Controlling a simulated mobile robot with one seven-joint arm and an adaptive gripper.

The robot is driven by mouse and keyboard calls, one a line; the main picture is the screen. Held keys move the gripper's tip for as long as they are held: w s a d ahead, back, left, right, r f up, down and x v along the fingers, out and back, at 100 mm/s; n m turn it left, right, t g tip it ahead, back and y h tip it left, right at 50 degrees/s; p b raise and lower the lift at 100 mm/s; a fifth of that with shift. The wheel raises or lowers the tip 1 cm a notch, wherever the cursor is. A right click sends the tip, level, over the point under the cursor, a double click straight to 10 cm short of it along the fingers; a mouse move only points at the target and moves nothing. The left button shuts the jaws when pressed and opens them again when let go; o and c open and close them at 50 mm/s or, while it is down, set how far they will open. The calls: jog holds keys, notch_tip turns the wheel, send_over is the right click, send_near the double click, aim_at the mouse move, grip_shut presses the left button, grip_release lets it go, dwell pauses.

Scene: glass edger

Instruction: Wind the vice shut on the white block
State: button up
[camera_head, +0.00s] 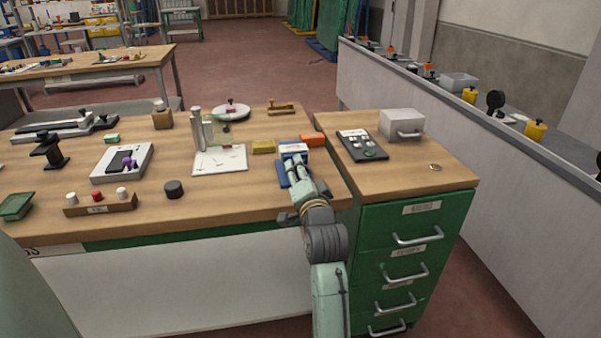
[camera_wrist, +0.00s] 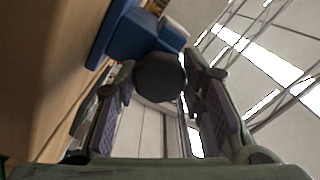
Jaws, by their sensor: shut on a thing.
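The blue vice (camera_head: 281,174) stands at the right end of the wooden bench, and its blue body also shows in the wrist view (camera_wrist: 135,37). The white block (camera_head: 293,148) shows at the top of the vice; whether the jaws touch it I cannot tell. My gripper (camera_head: 298,172) is at the near side of the vice and covers part of it. In the wrist view my gripper (camera_wrist: 160,85) has its two fingers on either side of a dark round knob (camera_wrist: 158,76) in front of the vice, shut on it. The white block cannot be made out there.
A white board with an upright stand (camera_head: 220,160) is to the left. The green drawer cabinet (camera_head: 411,250) adjoins on the right, with a dark tray (camera_head: 362,146) on top.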

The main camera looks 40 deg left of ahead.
dwell(0.3)
jog(key=o, duration=1.1)
jog(key=shift+o, duration=0.2)
jog(key=v, duration=1.2)
